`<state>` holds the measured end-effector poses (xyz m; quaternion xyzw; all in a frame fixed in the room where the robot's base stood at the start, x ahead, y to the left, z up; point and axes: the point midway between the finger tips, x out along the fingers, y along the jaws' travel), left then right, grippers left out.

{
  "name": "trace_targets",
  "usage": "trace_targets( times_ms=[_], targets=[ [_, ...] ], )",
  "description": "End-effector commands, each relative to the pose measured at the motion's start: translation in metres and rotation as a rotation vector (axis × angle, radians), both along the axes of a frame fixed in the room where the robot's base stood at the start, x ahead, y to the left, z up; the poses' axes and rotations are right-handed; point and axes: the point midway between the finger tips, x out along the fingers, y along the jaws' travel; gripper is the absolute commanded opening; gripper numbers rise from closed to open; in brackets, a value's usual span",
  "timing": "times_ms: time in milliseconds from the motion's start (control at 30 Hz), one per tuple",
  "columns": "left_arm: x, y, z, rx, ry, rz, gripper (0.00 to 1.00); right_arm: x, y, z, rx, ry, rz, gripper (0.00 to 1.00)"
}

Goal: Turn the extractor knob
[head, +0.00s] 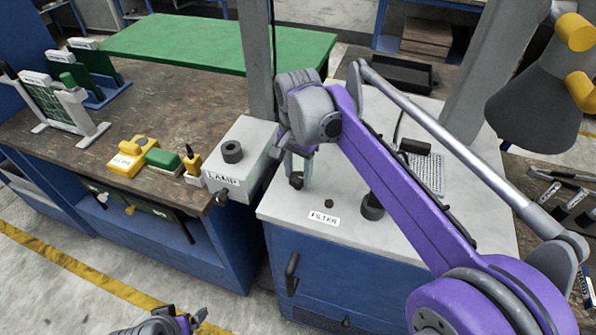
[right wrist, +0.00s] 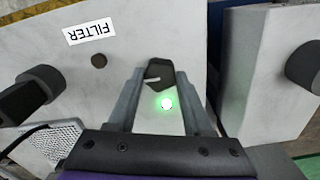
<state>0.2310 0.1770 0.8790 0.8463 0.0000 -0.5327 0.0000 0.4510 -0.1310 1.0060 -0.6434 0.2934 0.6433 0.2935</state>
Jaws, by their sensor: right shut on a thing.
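A dark faceted knob (right wrist: 158,73) with a pale pointer mark stands on the white top of the blue cabinet, near the FILTER label. My right gripper (head: 295,174) comes down over this knob from above. In the right wrist view the knob sits between the fingers of the right gripper (right wrist: 161,80), which is shut on it. A small green light (right wrist: 167,104) glows beside the knob.
The FILTER label (head: 323,218) and a small dark button (head: 329,204) lie beside the knob. A dark cylinder (head: 372,207) stands further right. The LAMP box (head: 243,157) stands left across a gap. The wooden bench (head: 155,95) holds yellow and green blocks.

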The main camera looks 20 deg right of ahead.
Motion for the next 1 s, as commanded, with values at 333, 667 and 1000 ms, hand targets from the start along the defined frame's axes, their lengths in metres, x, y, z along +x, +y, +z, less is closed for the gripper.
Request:
trace_targets(
  times_ms=[333,667,1000],
  targets=[
    [0.001,0.0,0.003,0.0,-0.001,0.0,0.92,0.0,0.0,0.001,0.0,0.0,0.068,0.0],
    [0.003,0.0,0.014,0.0,-0.005,0.0,0.92,0.0,0.0,0.001,0.0,0.0,0.317,0.0],
    [0.005,0.0,0.023,0.0,-0.01,0.0,0.92,0.0,0.0,0.001,-0.001,-0.001,0.641,0.0]
  ],
)
